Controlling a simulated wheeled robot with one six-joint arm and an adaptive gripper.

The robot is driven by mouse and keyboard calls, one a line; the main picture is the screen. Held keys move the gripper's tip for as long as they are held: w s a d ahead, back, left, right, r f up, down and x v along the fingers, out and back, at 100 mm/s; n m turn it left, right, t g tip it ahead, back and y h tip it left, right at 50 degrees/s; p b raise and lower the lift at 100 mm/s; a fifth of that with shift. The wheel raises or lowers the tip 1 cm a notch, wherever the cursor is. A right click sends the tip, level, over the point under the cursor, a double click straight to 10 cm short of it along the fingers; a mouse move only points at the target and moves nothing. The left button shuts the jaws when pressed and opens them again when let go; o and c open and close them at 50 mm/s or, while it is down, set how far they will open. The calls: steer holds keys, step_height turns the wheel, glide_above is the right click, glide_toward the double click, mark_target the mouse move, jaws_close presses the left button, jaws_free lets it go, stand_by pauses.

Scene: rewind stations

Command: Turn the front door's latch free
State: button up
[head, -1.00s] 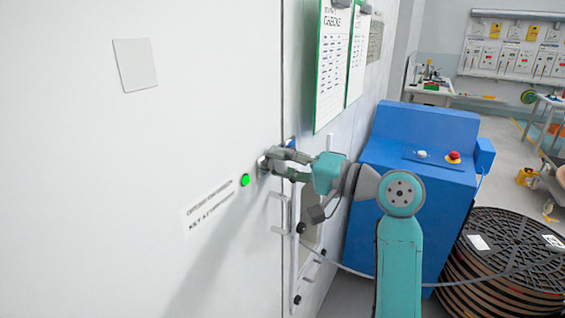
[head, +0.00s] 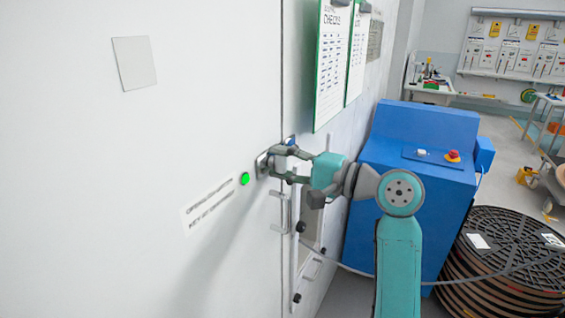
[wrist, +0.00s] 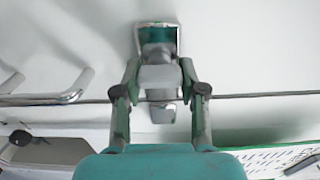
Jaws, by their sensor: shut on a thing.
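The front door (head: 130,230) is a large white panel, flush at its seam with the panel to the right in the head view. Its latch (head: 262,165) is a small metal fitting by the seam, with a grey grip part. My gripper (head: 279,163) is at the latch, its fingers around that grip part. In the wrist view, the two fingers of my gripper (wrist: 160,72) stand on either side of the grey latch grip (wrist: 160,77), above the dark seam line. The latch's plate (wrist: 172,30) shows behind it. The fingers partly hide the latch in the head view.
A metal pull handle (head: 276,212) sticks out just below the latch; it shows left in the wrist view (wrist: 75,88). A blue cabinet (head: 420,210) and a cable reel (head: 505,260) stand to the right.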

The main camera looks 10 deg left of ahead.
steer(key=o, duration=1.2)
steer(key=shift+c, duration=0.2)
steer(key=shift+d, duration=0.1)
steer(key=v, duration=1.2)
steer(key=shift+f, duration=0.1)
